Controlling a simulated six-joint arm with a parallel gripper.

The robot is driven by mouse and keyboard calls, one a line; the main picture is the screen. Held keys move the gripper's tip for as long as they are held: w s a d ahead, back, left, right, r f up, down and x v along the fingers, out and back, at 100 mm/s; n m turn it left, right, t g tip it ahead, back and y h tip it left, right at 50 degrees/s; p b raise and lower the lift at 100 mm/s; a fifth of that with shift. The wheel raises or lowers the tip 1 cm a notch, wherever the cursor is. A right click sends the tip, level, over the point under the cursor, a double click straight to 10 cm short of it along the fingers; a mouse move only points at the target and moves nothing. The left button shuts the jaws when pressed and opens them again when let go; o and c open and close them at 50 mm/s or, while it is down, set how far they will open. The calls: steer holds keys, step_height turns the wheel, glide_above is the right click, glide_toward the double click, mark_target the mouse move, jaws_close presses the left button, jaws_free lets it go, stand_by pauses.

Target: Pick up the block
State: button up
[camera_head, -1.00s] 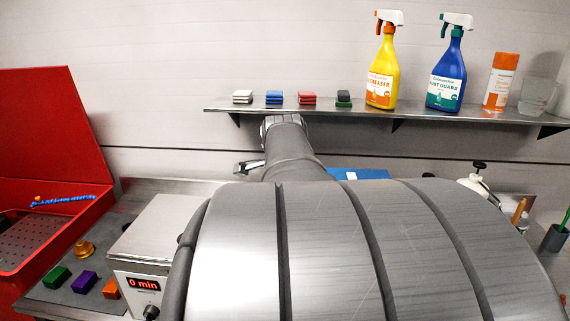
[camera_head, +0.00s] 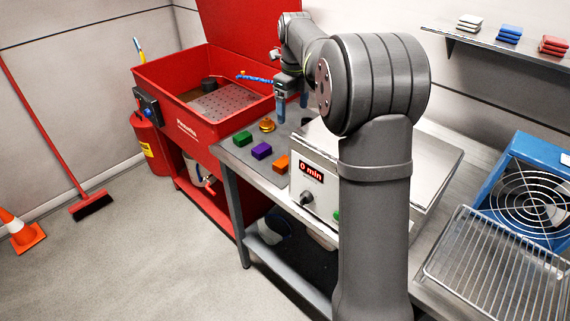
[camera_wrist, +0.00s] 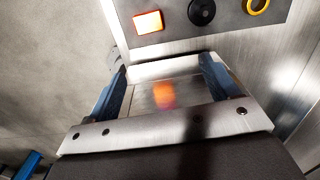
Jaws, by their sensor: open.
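Three blocks lie on a dark mat on the bench: a green block (camera_head: 243,138), a purple block (camera_head: 262,151) and an orange block (camera_head: 282,164). The task does not say which block. My gripper (camera_head: 292,110) hangs above the bench's far left part, apart from the blocks. Its blue fingers are spread in the wrist view (camera_wrist: 164,66), with nothing held between them. A blurred orange patch, like a reflection, shows between them.
A brass piece (camera_head: 267,125) stands behind the blocks. A steel box reading 0 min (camera_head: 313,172) stands right of the mat. A red tub (camera_head: 181,101) with raised lid borders the bench on the left. A wire rack (camera_head: 495,268) is at right.

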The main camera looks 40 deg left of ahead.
steer(key=s+a+f, duration=0.1)
steer(key=a+f, duration=0.1)
glide_above(283, 161)
steer(key=f, duration=1.1)
steer(key=shift+w+f, duration=0.1)
steer(key=shift+w, duration=0.25)
steer(key=shift+s+f, duration=0.2)
steer(key=shift+f, duration=1.2)
steer(key=shift+s+f, duration=0.15)
steer(key=shift+f, duration=1.25)
steer(key=c, duration=1.2)
